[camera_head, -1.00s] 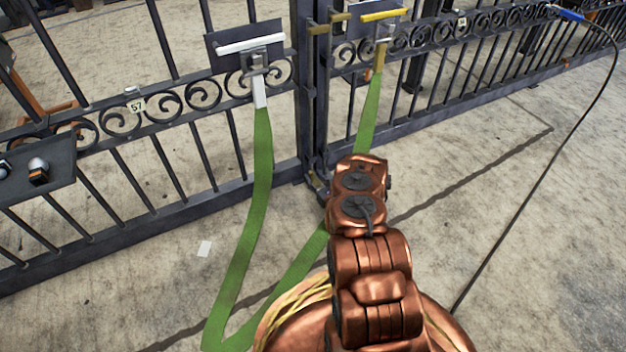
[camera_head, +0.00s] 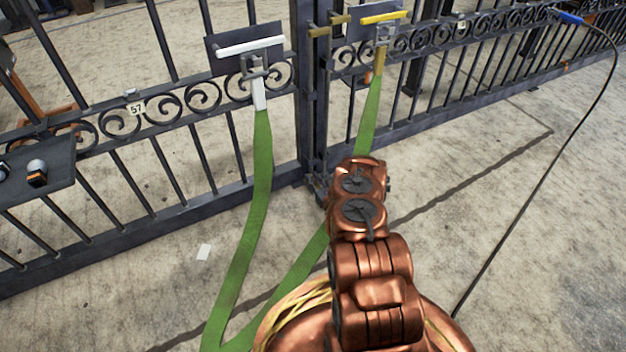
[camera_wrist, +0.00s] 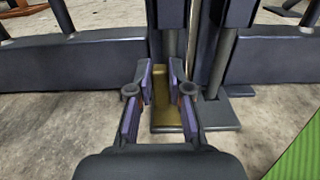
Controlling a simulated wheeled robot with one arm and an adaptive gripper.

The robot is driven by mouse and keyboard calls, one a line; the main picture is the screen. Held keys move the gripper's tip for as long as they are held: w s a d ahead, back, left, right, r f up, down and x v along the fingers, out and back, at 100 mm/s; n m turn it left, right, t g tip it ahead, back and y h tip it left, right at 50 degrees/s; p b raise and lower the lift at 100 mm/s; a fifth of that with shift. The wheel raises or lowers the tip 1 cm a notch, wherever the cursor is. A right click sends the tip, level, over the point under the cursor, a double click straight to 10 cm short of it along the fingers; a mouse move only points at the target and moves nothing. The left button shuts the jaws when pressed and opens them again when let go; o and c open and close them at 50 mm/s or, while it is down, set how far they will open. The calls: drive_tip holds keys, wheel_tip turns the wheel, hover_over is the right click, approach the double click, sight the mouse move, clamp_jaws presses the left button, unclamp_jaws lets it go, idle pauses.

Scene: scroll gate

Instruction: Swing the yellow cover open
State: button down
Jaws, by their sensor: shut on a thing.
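In the wrist view a brass-yellow piece (camera_wrist: 163,98) stands upright between my fingers at the foot of the dark gate post, above a flat brass-coloured plate (camera_wrist: 168,126). I take it as the yellow cover, though its full shape is hidden. My gripper (camera_wrist: 160,82) is shut on it, with a finger on each side. In the head view my copper arm hides the fingers and most of this spot. A yellow handle bar (camera_head: 384,17) also shows higher on the right gate leaf.
The barred gate (camera_head: 200,110) crosses the view. A green strap (camera_head: 252,210) hangs in a loop left of my arm. A white handle bar (camera_head: 250,46) is on the left leaf. A black cable (camera_head: 545,165) runs down at right.

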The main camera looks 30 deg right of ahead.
drive_tip(key=shift+n+y, duration=0.4)
drive_tip(key=shift+y, duration=0.2)
drive_tip(key=n+y, duration=0.1)
drive_tip(key=y, duration=0.1)
drive_tip(key=shift+d+r+n+y, duration=0.1)
drive_tip(key=shift+n+y, duration=0.2)
drive_tip(key=shift+n+g+y, duration=0.6)
drive_tip(key=shift+n+y, duration=0.8)
drive_tip(key=shift+y, duration=0.7)
drive_tip(key=shift+n+y, duration=0.4)
drive_tip(key=shift+y, duration=0.2)
drive_tip(key=c, duration=1.1)
unclamp_jaws()
drive_tip(key=shift+m+h, duration=0.5)
drive_tip(key=shift+h, duration=0.2)
